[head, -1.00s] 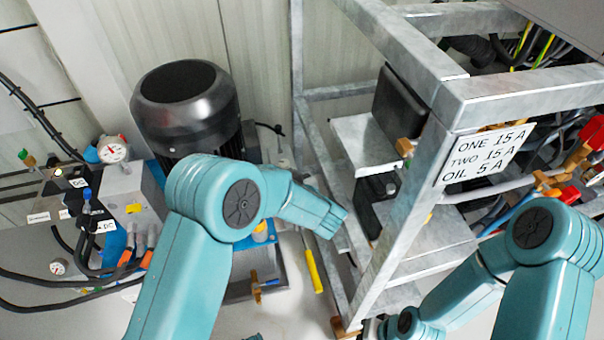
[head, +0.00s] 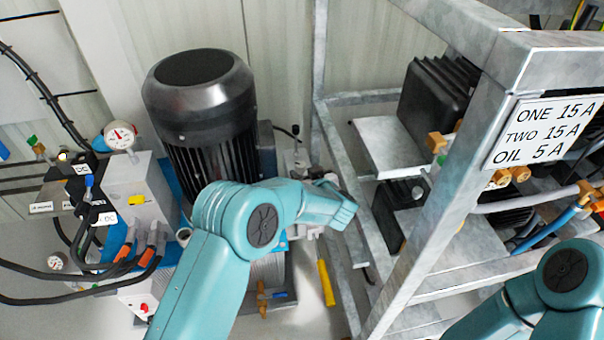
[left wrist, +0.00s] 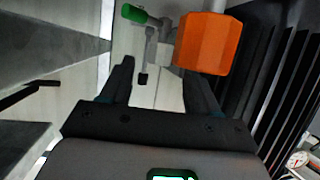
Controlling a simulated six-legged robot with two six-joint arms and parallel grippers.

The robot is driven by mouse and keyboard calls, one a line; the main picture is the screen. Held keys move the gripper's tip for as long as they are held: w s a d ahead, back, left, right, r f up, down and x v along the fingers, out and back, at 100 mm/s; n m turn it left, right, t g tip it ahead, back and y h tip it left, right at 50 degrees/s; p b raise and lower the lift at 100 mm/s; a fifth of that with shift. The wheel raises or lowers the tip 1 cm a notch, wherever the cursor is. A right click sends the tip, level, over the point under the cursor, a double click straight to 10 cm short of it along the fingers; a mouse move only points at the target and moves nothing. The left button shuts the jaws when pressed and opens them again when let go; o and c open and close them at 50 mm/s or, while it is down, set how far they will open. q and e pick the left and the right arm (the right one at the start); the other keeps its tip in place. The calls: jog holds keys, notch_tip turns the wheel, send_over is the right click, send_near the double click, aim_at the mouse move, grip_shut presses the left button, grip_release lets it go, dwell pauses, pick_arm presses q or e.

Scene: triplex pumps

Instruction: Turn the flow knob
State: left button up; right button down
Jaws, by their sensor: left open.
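In the left wrist view a large faceted orange knob (left wrist: 207,43) sits just beyond and to the right of my left gripper (left wrist: 158,68). It looks like the flow knob, but no label shows. The gripper's two dark fingers are apart, with nothing held between them. A pale grey part shows behind the gap. In the head view my left arm reaches between the black motor (head: 200,95) and the metal frame (head: 440,190). Its teal wrist hides the fingers and the orange knob there. My right gripper is out of view; only its arm shows at lower right.
A green-tipped lever (left wrist: 135,13) stands close to the orange knob. Motor fins (left wrist: 270,85) flank it on the right. A pressure gauge (head: 120,135) and hoses stand at left.

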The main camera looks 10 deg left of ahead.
aim_at(302, 169)
pick_arm(q)
jog(key=b+x, duration=0.1)
jog(key=x, duration=0.3)
jog(key=shift+w+a+f, duration=0.1)
jog(key=shift+w, duration=0.05)
jog(key=c, duration=1)
jog(key=shift+c, duration=0.2)
